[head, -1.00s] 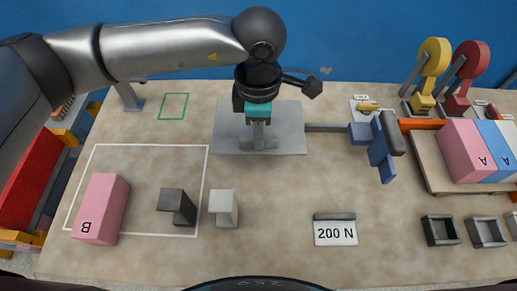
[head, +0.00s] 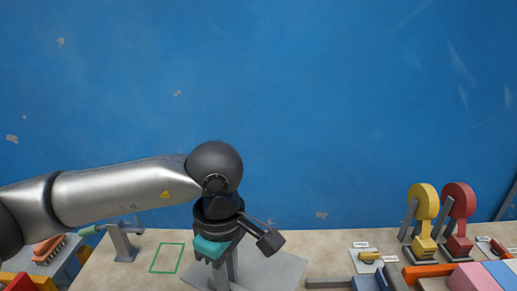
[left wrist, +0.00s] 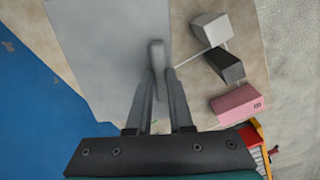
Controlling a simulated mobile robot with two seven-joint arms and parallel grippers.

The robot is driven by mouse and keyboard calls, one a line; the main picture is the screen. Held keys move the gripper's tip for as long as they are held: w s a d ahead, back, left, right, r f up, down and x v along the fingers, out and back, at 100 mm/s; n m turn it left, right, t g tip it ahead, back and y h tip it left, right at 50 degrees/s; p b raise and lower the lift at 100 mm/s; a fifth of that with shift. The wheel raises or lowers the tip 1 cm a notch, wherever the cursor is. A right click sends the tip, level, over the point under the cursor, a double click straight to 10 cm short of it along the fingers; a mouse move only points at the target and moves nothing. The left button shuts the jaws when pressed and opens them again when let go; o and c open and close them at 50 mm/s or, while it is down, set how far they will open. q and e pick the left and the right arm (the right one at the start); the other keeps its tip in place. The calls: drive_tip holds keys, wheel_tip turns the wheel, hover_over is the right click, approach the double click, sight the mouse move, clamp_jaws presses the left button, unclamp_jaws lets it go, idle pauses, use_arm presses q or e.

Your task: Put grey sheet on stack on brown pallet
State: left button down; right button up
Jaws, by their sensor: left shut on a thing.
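The grey sheet (head: 275,270) is at the bottom of the head view, its right edge slanting and its near part cut off. It fills much of the left wrist view (left wrist: 100,50). My left gripper (left wrist: 157,75) is shut on the sheet's upright grey handle (left wrist: 156,52). In the head view I cannot tell how far the sheet is above the table. The stack shows only as the tops of a pink block (head: 474,278) and a blue block (head: 500,272) at the lower right. The brown pallet is out of frame. My right gripper is not in view.
A yellow lever (head: 423,215) and a red lever (head: 457,215) stand at the back right, beside an orange bar (head: 425,273). A green outline (head: 167,258) lies left. The left wrist view shows a white block (left wrist: 212,30), a dark block (left wrist: 226,66) and a pink block (left wrist: 240,103).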

use_arm(q)
drive_tip(key=s+a+m, duration=0.2)
drive_tip(key=a+m, duration=0.8)
drive_tip(key=m, duration=0.2)
drive_tip(key=shift+r+m+b, duration=0.25)
drive_tip(key=shift+m+b, duration=0.05)
drive_tip(key=shift+b, duration=0.05)
drive_tip(key=shift+w+a, duration=0.1)
drive_tip(key=shift+w, duration=0.1)
